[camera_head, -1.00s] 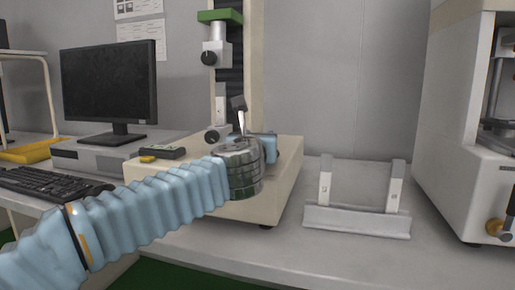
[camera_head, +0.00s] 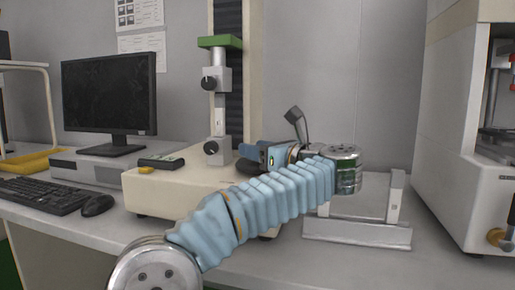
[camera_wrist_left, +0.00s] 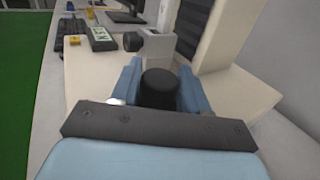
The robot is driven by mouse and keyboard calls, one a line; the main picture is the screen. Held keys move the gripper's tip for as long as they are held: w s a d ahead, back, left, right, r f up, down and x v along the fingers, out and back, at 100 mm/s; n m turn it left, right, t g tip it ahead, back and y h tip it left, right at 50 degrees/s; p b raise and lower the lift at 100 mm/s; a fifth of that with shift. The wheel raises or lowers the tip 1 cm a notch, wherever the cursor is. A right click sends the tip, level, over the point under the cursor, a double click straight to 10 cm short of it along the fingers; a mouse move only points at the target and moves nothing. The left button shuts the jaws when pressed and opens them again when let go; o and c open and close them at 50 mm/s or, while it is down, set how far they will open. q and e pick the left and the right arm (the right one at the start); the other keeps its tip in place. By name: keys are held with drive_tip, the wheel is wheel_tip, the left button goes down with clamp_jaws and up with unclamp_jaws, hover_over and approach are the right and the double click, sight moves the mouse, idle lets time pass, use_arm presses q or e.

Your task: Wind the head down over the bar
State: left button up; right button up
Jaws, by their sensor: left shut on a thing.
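The test machine's head (camera_head: 221,77), with a green top block and a black side knob, sits on the column above the lower grip (camera_head: 216,150). A slim pale bar (camera_head: 218,116) stands upright from the lower grip, its top close under the head. My left gripper (camera_head: 256,158) reaches over from the right, fingers pointing left. It is shut on a black knob (camera_head: 246,168) at the machine base. In the wrist view the black knob (camera_wrist_left: 160,88) sits between the blue fingers, with the lower grip (camera_wrist_left: 157,46) just beyond. My right gripper is out of view.
A pale stand with two uprights (camera_head: 355,232) is on the bench at right, partly behind my arm. A large cabinet machine (camera_head: 447,150) is farther right. A monitor (camera_head: 109,90), keyboard (camera_head: 45,194) and mouse (camera_head: 97,205) are at left.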

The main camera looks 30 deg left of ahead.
use_arm(q)
drive_tip(key=shift+n+g+y, duration=0.3)
drive_tip(key=shift+n+g, duration=0.5)
drive_tip(key=shift+g, duration=0.4)
drive_tip(key=shift+r+g, duration=0.1)
drive_tip(key=shift+g, duration=0.2)
drive_tip(key=o, duration=0.9)
drive_tip(key=shift+o, duration=0.2)
